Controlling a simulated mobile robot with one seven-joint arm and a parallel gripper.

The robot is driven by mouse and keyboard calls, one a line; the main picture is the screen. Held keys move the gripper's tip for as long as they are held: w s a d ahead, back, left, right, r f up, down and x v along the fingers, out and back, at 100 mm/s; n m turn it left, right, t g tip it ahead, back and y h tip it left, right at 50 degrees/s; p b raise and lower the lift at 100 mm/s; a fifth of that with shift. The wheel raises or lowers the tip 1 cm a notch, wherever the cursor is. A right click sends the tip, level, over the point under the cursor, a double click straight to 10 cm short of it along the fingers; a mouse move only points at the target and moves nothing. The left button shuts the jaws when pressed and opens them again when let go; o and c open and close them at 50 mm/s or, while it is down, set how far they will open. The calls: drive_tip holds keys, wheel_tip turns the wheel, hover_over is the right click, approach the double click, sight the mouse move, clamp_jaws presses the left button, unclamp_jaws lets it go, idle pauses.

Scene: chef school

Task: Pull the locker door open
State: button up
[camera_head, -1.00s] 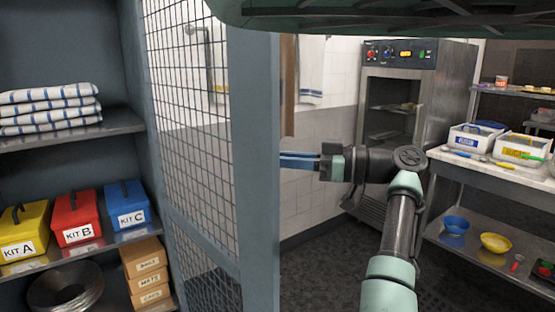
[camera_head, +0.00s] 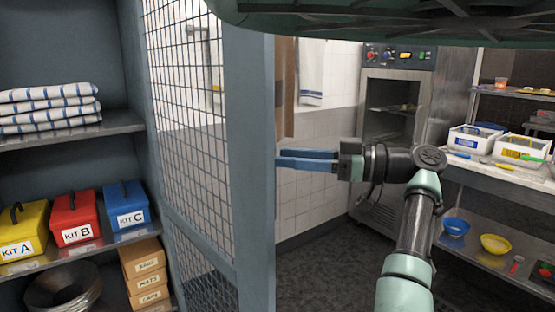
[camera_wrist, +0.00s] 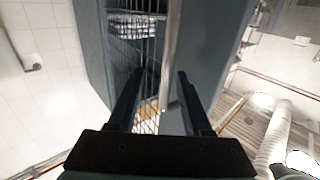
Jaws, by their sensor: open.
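The locker door (camera_head: 251,180) is a blue-grey frame with wire mesh. It stands swung open at the right side of the locker, whose shelves show at the left. My gripper (camera_head: 281,158) is at the door's free edge, with its two blue fingers pointing left and their tips at or just behind the frame. In the wrist view the open fingers (camera_wrist: 157,85) reach toward the door frame (camera_wrist: 225,50) and mesh, with nothing clamped between them. Whether a finger touches the door I cannot tell. No handle is visible.
The locker shelves hold folded towels (camera_head: 48,106), yellow, red and blue kit boxes (camera_head: 73,219) and cardboard boxes (camera_head: 145,272). A steel oven cabinet (camera_head: 395,120) and a counter (camera_head: 500,172) with bins stand at the right. The floor right of the door is clear.

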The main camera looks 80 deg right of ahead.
drive_tip(key=s+b, duration=0.1)
drive_tip(key=s, duration=0.8)
drive_tip(key=shift+s+a, duration=0.2)
drive_tip(key=shift+s, duration=0.15)
